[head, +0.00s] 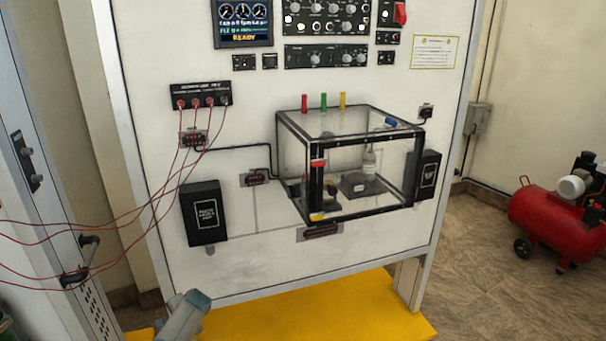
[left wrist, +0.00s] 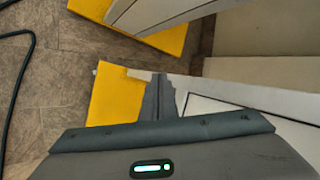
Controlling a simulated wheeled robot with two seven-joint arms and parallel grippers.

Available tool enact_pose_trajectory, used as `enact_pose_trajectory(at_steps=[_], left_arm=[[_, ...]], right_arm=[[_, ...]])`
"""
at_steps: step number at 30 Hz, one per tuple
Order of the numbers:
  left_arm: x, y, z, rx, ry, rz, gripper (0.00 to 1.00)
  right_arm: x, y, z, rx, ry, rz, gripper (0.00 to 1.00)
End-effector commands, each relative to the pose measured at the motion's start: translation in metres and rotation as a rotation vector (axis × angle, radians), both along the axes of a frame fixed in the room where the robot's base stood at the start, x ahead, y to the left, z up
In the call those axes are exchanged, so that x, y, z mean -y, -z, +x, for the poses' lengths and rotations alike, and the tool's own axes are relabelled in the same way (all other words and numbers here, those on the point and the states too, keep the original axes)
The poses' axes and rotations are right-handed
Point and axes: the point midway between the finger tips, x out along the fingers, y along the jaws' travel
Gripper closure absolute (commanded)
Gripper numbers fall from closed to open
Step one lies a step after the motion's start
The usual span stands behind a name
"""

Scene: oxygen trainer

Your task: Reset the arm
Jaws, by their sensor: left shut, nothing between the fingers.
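My left gripper (left wrist: 158,95) shows in the left wrist view as two dark grey fingers, shut together with nothing between them. Behind them are the yellow base (left wrist: 115,97) and pale panel parts. In the head view a grey-green part of my arm shows at the bottom, in front of the trainer panel (head: 300,265) and low beside the yellow base (head: 330,315). The fingers cannot be made out there. My right gripper is not in view.
A clear box with black edges (head: 345,138) stands out from the panel. Red cables (head: 170,195) hang from a socket block (head: 203,96) to the left. A red compressor (head: 560,220) stands on the floor at the right. Tiled floor (head: 490,270) lies clear between.

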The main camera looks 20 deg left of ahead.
Motion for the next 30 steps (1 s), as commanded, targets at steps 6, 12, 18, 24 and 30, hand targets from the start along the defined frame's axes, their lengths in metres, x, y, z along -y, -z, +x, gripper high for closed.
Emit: enact_pose_trajectory(at_steps=[6,12,18,24,30], left_arm=[[0.031,-0.014,0.084,0.422,0.043,-0.151,1.00],[0.058,-0.047,0.136,0.738,0.059,-0.293,1.00],[0.076,-0.081,0.166,0.969,0.066,-0.409,1.00],[0.094,-0.054,0.152,0.998,0.057,-0.469,1.00],[0.115,0.012,0.106,0.905,0.038,-0.488,1.00]], right_arm=[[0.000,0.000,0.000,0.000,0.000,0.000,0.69],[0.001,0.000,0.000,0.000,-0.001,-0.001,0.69],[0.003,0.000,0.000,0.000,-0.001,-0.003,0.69],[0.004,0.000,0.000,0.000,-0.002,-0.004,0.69],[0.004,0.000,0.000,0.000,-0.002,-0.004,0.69]])
